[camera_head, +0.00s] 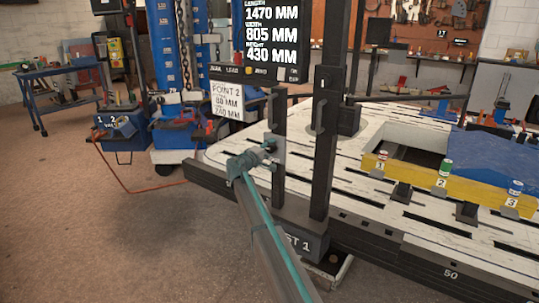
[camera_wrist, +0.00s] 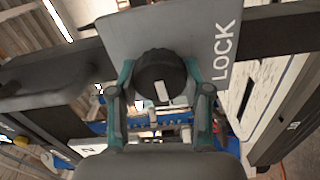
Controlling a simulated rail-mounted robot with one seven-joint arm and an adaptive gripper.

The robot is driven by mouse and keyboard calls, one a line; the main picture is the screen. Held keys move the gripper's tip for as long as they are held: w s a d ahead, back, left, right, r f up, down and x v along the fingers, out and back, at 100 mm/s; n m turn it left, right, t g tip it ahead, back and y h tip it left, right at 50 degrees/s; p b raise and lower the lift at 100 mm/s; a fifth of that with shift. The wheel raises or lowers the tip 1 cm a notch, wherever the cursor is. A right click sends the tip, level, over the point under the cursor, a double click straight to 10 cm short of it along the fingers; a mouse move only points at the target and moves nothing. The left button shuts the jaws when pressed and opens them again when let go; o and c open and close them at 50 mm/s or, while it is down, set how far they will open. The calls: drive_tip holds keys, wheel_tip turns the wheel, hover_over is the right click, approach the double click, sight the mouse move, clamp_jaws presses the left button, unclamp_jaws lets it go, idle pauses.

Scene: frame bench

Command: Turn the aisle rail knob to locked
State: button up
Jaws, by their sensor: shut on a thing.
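The aisle rail knob (camera_wrist: 158,68) is round and black with a white mark, on a grey plate (camera_wrist: 128,32) in the wrist view. The word LOCK is printed sideways at the plate's right. The white mark sits at the knob's lower edge in the picture, not toward the word. My gripper (camera_wrist: 159,76) has a teal finger on each side of the knob and is shut on it. In the head view my gripper (camera_head: 247,161) is at the dark upright post on the bench's near left corner; the knob is mostly hidden there.
A dark post (camera_head: 326,130) stands just right of my gripper. The frame bench (camera_head: 345,190) extends right, with a yellow block (camera_head: 405,174) bearing numbered canisters. A display screen (camera_head: 268,40) stands behind. Open floor (camera_head: 120,230) lies to the left.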

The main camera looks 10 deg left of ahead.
drive_tip(key=shift+m, duration=0.4)
drive_tip(key=o, duration=1.2)
drive_tip(key=v, duration=1.2)
